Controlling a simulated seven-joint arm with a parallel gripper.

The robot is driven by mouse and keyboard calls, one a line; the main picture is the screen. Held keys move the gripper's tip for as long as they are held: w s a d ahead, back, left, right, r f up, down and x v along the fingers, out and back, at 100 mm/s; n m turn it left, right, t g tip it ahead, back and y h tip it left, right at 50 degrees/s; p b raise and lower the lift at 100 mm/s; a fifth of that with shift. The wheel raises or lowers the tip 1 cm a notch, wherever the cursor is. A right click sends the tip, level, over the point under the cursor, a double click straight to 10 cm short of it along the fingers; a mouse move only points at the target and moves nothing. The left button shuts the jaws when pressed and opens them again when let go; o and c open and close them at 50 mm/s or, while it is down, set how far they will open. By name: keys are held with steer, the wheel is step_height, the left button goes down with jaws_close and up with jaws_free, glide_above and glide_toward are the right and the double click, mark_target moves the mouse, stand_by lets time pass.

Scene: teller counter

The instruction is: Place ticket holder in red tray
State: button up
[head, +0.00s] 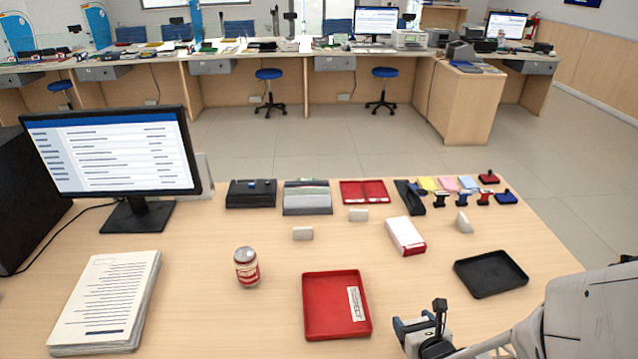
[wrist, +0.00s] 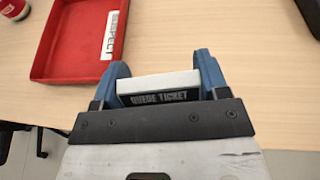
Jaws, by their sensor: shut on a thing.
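My gripper (head: 420,327) is at the front of the counter, to the right of the red tray and apart from it. In the wrist view, its blue fingers (wrist: 164,75) are shut on the ticket holder (wrist: 160,86), a small white block with a dark "QUEUE TICKET" face. The holder cannot be made out clearly in the head view. The red tray (head: 318,328) is shallow and empty, with a white label on its right side. In the wrist view the tray (wrist: 72,62) lies beyond the fingers at the upper left.
A black tray (head: 491,272) lies to the right. A red-labelled jar (head: 246,268) stands left of the red tray. A white-and-red box (head: 405,235) and small white blocks (head: 302,233) lie behind. A paper stack (head: 108,298) is at left. Counter between gripper and red tray is clear.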

steer(key=a+n+g+y, duration=0.1)
steer(key=a+n+y, duration=0.1)
steer(key=a, duration=0.2)
steer(key=s+a+n+g+y, duration=0.1)
steer(key=a+n+y, duration=0.1)
steer(key=a, duration=0.3)
steer(key=s+a+n+g+y, duration=0.1)
steer(key=a+n+y, duration=0.1)
steer(key=a, duration=0.3)
steer(key=shift+a+r+n+y, duration=0.2)
steer(key=shift+n+y, duration=0.2)
steer(key=shift+y, duration=0.3)
steer(key=shift+s+a+g, duration=0.25)
steer(key=shift+a+g, duration=0.15)
steer(key=shift+a, duration=0.1)
glide_above(328, 300)
steer(key=shift+f, duration=0.75)
steer(key=shift+f, duration=1.8)
steer(key=shift+f, duration=0.15)
steer(key=o, duration=1)
steer(key=shift+r, duration=0.2)
